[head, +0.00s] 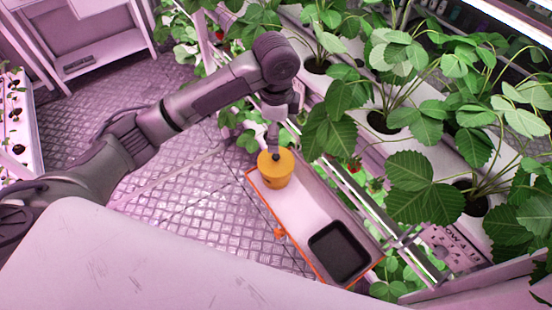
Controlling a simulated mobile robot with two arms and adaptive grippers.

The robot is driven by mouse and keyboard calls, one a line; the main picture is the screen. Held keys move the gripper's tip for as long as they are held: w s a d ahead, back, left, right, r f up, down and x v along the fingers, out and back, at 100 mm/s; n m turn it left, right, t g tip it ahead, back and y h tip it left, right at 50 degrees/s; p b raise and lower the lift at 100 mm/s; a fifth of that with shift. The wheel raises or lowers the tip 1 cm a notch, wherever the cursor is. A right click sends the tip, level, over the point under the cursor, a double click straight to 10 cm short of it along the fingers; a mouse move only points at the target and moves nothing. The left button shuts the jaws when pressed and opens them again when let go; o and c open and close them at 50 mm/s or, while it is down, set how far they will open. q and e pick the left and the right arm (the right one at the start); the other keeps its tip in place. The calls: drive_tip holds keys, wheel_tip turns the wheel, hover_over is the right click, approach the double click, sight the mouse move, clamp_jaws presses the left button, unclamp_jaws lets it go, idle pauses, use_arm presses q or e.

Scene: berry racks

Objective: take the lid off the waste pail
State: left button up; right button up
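The waste pail (275,175) is a small orange-yellow tub standing at the far end of a long orange-rimmed tray. Its lid (268,159) is on top, in the same colour, with a small dark knob in the middle. My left gripper (274,148) points down directly over the lid, with its tips at the knob. The fingers are small and seen nearly edge-on, so I cannot tell whether they are closed on the knob. My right gripper is not in view.
The tray (300,213) also holds a black square container (339,251) at its near end, with bare white surface between. Leafy strawberry plants (425,180) in white racks crowd the right side. A pale surface (120,260) fills the lower left. The metal floor (190,195) is open.

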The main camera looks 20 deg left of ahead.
use_arm(q)
drive_tip(key=p, duration=0.1)
hover_over(275, 159)
wheel_tip(275, 159, down, 8)
drive_tip(key=shift+w+d+r, duration=0.1)
drive_tip(key=shift+d+r, duration=0.05)
drive_tip(key=shift+w+a+f+p, duration=0.1)
drive_tip(key=shift+f+p, duration=0.35)
drive_tip(key=shift+f, duration=0.95)
drive_tip(key=shift+w+a+f+p, duration=0.1)
drive_tip(key=shift+f+p, duration=0.3)
drive_tip(key=shift+f, duration=0.95)
drive_tip(key=shift+s, duration=0.1)
drive_tip(key=c, duration=1.2)
drive_tip(key=shift+s, duration=0.2)
drive_tip(key=c, duration=0.5)
